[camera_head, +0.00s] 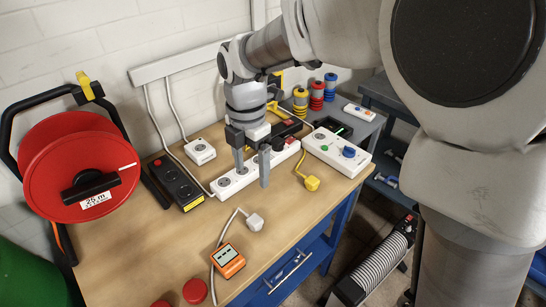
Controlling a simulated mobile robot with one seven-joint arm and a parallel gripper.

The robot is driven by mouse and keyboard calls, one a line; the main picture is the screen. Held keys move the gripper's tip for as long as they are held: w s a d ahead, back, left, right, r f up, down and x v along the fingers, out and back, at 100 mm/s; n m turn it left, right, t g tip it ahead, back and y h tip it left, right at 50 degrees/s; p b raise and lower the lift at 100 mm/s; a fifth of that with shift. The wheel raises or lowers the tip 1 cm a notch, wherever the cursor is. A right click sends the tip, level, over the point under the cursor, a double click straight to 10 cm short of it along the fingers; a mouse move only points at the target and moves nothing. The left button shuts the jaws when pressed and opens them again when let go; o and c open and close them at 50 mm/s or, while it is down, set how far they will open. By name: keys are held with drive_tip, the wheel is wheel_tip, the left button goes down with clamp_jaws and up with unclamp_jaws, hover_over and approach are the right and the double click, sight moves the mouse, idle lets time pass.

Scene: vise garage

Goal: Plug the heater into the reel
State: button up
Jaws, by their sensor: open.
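The red cable reel (58,150), with a black hub handle and a "25 m" label, stands on a dark frame at the left. I cannot make out its sockets. A grey ribbed unit with dark ends, apparently the heater (378,268), stands low at the right of the bench. A white plug (256,222) on a pale cord lies on the bench front. A yellow plug (312,183) on a yellow cord lies right of the power strip. I cannot tell which plug is the heater's. My gripper (252,177) is open and points down over the white power strip (232,183).
The wooden bench (160,245) also holds a black socket block (176,183), a white socket (200,151), a white box (336,150), an orange meter (228,261) and red round things (195,291). Coloured spools (316,95) stand behind. The bench's front left is fairly clear.

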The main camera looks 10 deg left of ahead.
drive_tip(key=shift+a+f, duration=0.1)
drive_tip(key=shift+f, duration=0.05)
drive_tip(key=b, duration=0.1)
hover_over(254, 220)
wheel_tip(254, 220, down, 12)
idle(0.5)
wheel_tip(254, 220, down, 5)
drive_tip(key=shift+f+b, duration=0.1)
drive_tip(key=shift+b, duration=0.25)
idle(0.3)
clamp_jaws()
